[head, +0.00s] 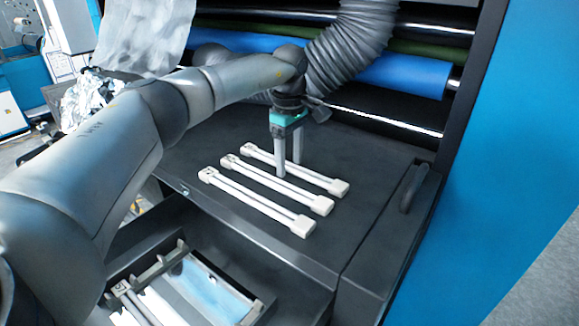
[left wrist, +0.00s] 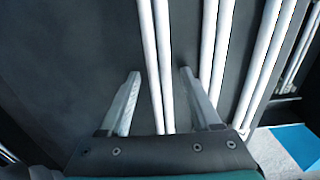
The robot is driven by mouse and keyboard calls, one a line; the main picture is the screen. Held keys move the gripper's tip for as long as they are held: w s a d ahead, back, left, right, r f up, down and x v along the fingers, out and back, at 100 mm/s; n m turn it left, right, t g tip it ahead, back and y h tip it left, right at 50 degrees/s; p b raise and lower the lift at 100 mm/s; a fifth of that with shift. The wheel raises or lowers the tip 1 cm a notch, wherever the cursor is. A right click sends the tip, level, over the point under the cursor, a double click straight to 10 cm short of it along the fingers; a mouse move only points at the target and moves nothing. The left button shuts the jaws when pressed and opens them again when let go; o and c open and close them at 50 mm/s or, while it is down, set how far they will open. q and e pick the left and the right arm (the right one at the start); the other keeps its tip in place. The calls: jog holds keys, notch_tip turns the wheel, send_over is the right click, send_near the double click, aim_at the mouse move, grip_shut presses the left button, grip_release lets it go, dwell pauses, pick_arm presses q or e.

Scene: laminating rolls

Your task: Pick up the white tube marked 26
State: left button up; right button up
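Three white twin-rod tubes with blocky end pieces lie side by side on a dark flat top: the far one (head: 314,177), the middle one (head: 270,182) and the near one (head: 245,195). No number is readable on any of them, so I cannot tell which is marked 26. My left gripper (head: 288,168) is open and points down at the far tube. In the left wrist view, the open left gripper (left wrist: 159,76) has its fingers on either side of the leftmost tube (left wrist: 152,45), with gaps to it. My right gripper is not in view.
Large horizontal rolls, one blue (head: 400,75), lie behind the dark top (head: 355,165). A dark handle (head: 412,188) stands at its right edge, beside a blue panel (head: 490,180). A tray with a blue sheet (head: 215,296) sits lower in front.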

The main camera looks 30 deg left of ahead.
pick_arm(q)
grip_shut()
jog(key=shift+r, duration=0.15)
dwell(0.4)
